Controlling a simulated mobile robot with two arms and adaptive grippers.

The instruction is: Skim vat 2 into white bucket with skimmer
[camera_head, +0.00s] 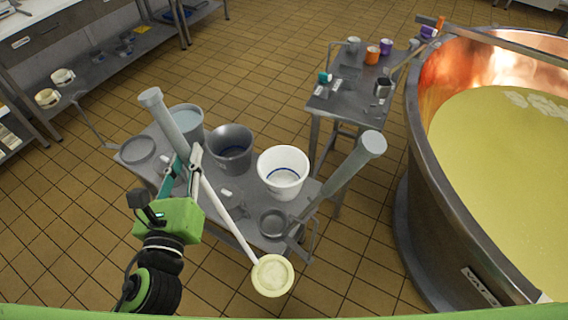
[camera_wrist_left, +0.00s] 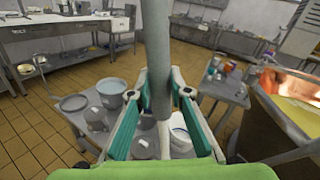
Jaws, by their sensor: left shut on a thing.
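My left gripper (camera_head: 185,163) is shut on the skimmer, whose thick grey handle (camera_head: 162,118) tilts up above the fingers. Its white shaft (camera_head: 226,215) slants down right to a round, cream-coloured head (camera_head: 272,275), in front of the table's near edge. Whether the head holds anything is unclear. In the left wrist view the handle (camera_wrist_left: 158,60) rises between the fingers (camera_wrist_left: 161,108). The white bucket (camera_head: 284,187) stands upright on the table, right of the gripper; part of it shows in the wrist view (camera_wrist_left: 180,132). My right gripper is not in view.
On the grey table (camera_head: 205,183) stand a dark bucket (camera_head: 231,155) and a grey bucket (camera_head: 190,112) of pale liquid. A second grey-handled tool (camera_head: 350,175) leans up at its right end. A smaller table (camera_head: 345,105) holds cups beside the vat. Tiled floor separates table and vat.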

